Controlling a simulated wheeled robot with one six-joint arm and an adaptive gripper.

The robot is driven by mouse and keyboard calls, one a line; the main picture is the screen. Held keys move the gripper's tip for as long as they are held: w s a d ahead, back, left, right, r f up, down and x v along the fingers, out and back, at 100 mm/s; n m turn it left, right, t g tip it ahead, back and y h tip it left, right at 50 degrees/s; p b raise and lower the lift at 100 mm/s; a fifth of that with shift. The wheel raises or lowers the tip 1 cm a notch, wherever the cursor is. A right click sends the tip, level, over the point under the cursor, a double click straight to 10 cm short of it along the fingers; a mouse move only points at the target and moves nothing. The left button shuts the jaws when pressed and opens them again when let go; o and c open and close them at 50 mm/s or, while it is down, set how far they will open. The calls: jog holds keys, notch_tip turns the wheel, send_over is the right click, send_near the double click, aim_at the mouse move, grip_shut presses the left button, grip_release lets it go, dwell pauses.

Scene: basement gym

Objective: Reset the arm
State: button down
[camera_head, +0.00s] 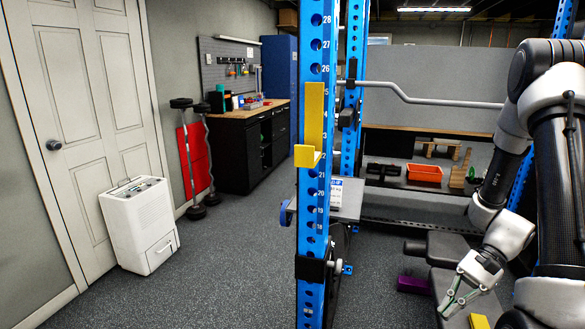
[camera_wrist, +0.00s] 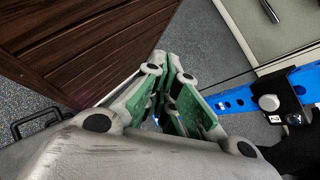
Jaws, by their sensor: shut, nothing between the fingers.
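My gripper (camera_head: 452,303) hangs low at the right of the head view, at the end of my bent white and black arm. It is beside and in front of a dark padded bench (camera_head: 440,250), and I cannot tell whether they touch. In the wrist view my gripper (camera_wrist: 170,75) shows its green-padded fingers close together, with nothing between them. The fingers point away over the speckled floor.
A blue rack post (camera_head: 312,190) with a yellow hook (camera_head: 312,150) stands mid-view; a barbell (camera_head: 430,98) crosses behind. Dark wooden boards (camera_wrist: 80,45) lie near the gripper at left. A white dehumidifier (camera_head: 140,225) stands left, with free floor (camera_head: 225,275) between.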

jog(key=s+r+n+t+h, duration=0.2)
jog(key=r+n+t+h, duration=0.1)
jog(key=r, duration=0.5)
jog(key=s+r+n+t+h, duration=0.2)
jog(key=r+n+t+h, duration=0.1)
jog(key=r, duration=0.6)
jog(key=s+d+r+n+t+h, duration=0.1)
jog(key=s+r+n+t+h, duration=0.2)
jog(key=r, duration=0.6)
jog(key=shift+r+n+h, duration=0.15)
jog(key=shift+n+h, duration=0.15)
jog(key=shift+n, duration=0.6)
